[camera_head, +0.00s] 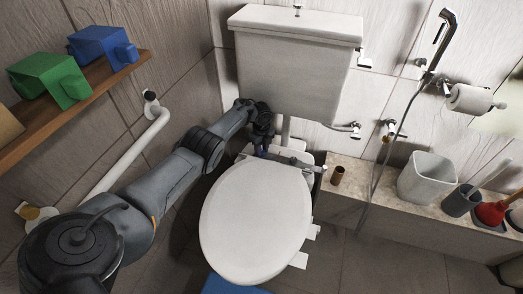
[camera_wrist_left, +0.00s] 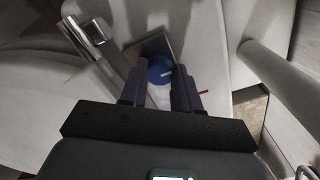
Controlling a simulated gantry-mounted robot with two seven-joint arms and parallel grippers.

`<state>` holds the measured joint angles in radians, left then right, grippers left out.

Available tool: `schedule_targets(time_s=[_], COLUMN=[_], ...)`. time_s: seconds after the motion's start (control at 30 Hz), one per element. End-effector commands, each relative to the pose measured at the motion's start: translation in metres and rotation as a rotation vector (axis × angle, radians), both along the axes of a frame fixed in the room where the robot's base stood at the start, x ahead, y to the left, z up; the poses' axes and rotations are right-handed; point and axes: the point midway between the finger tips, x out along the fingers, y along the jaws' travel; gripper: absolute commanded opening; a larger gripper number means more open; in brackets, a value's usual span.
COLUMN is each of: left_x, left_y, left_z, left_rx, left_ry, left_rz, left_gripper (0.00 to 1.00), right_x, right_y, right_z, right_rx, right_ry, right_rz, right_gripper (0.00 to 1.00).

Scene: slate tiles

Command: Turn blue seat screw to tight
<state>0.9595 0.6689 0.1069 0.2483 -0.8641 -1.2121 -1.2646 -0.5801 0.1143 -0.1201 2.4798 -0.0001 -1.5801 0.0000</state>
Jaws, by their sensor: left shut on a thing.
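The blue seat screw (camera_wrist_left: 161,68) shows in the left wrist view as a round blue knob with a pale line on it, at the seat's hinge. My left gripper (camera_wrist_left: 158,88) has its two dark fingers on either side of this knob and is shut on it. In the head view my left gripper (camera_head: 261,152) points down at the back edge of the white toilet seat (camera_head: 255,215), in front of the cistern (camera_head: 296,65). The screw is hidden there. A small red mark (camera_wrist_left: 203,92) shows beside the right finger. My right gripper is not in view.
A metal hinge piece (camera_wrist_left: 95,33) lies left of the knob. A wooden shelf (camera_head: 75,105) with a green and a blue block is at the left, above a white grab rail (camera_head: 130,155). A ledge with a white bin (camera_head: 427,178) and a plunger (camera_head: 490,213) is at the right.

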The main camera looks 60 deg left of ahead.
Motion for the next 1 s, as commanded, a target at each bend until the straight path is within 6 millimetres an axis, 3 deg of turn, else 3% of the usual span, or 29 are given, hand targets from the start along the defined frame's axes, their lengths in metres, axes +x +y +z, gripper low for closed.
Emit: schedule_targets(time_s=[0.47,0.5,0.63,1.0], left_x=[-0.0016,-0.0016,-0.0012,-0.0004], left_y=[-0.0005,-0.0005,-0.0003,0.0001], left_z=[-0.0028,-0.0028,-0.0021,0.0027], left_rx=[-0.001,-0.001,0.0,0.0], left_ry=[0.004,0.004,0.003,0.001], left_rz=[-0.014,-0.014,-0.014,-0.014], left_gripper=[0.01,0.34,0.54,0.57], right_x=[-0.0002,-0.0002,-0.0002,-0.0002], right_y=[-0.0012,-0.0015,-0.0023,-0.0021], right_z=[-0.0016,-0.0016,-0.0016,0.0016], right_rx=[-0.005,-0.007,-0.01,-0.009], right_ry=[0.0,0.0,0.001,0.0], right_rz=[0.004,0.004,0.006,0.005], right_gripper=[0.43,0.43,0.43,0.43])
